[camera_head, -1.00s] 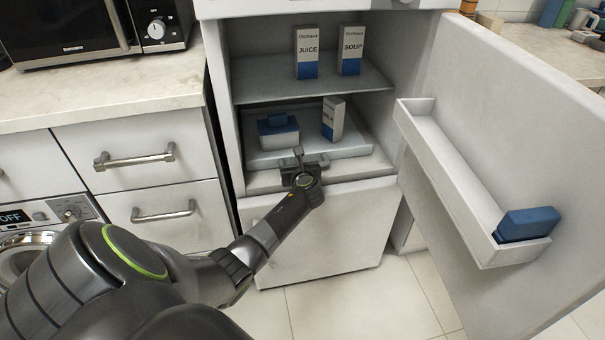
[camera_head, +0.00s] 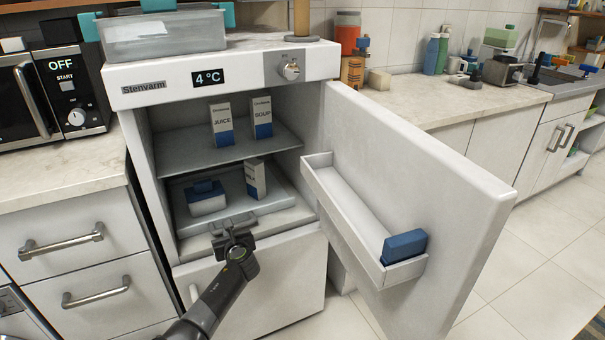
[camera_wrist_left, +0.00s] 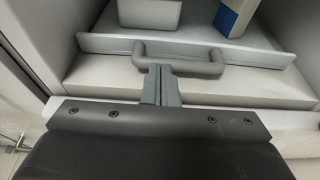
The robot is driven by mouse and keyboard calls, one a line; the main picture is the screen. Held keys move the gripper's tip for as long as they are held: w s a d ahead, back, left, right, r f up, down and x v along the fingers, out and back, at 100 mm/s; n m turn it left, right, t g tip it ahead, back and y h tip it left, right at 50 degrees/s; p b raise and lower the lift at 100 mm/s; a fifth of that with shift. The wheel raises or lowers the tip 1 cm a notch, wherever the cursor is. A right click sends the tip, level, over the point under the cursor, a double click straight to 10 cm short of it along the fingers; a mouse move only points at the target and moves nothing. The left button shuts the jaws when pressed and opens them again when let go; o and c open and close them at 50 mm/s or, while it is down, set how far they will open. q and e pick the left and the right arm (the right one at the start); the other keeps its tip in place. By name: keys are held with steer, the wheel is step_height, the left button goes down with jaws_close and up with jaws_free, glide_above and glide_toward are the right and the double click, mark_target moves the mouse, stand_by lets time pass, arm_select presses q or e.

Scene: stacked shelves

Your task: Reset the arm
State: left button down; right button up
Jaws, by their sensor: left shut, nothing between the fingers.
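My left gripper (camera_head: 224,226) is in front of the open fridge's lower compartment. Its dark fingers (camera_wrist_left: 163,84) are shut and empty, with their tips at or just short of the grey handle (camera_wrist_left: 180,57) of the fridge drawer; I cannot tell if they touch it. The drawer (camera_head: 268,208) holds a blue-and-white tub (camera_head: 207,201) and a leaning carton (camera_head: 255,178). My right gripper is not in view.
The open fridge door (camera_head: 440,165) stands to the right, with a door bin (camera_head: 345,215) holding a blue box (camera_head: 404,246). Juice (camera_head: 221,124) and soup (camera_head: 262,118) cartons stand on the upper shelf. A glass container (camera_head: 165,35) sits on top of the fridge. The floor at right is clear.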

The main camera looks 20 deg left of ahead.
arm_select(q)
steer(key=s+d+f+n+g+h+p, duration=0.25)
steer(key=s+d+f+n, duration=0.2)
steer(key=s+f, duration=0.7)
steer(key=s+d+f+n+g+h+p, duration=0.2)
steer(key=s+d+f+n+h+p, duration=0.3)
steer(key=s+f, duration=0.6)
steer(key=s+d+f+n+g+h, duration=0.1)
steer(key=s+d+f+n, duration=0.2)
steer(key=s, duration=0.7)
steer(key=s+d+f+n+g+p, duration=0.1)
steer(key=s+d+f+n, duration=0.2)
steer(key=s+n, duration=0.5)
steer(key=s+d+f+n+g+h+p, duration=0.1)
steer(key=s+d+f+n, duration=0.2)
steer(key=s, duration=1.1)
steer(key=n, duration=0.3)
steer(key=shift+d+g+h, duration=0.35)
steer(key=shift+d, duration=0.05)
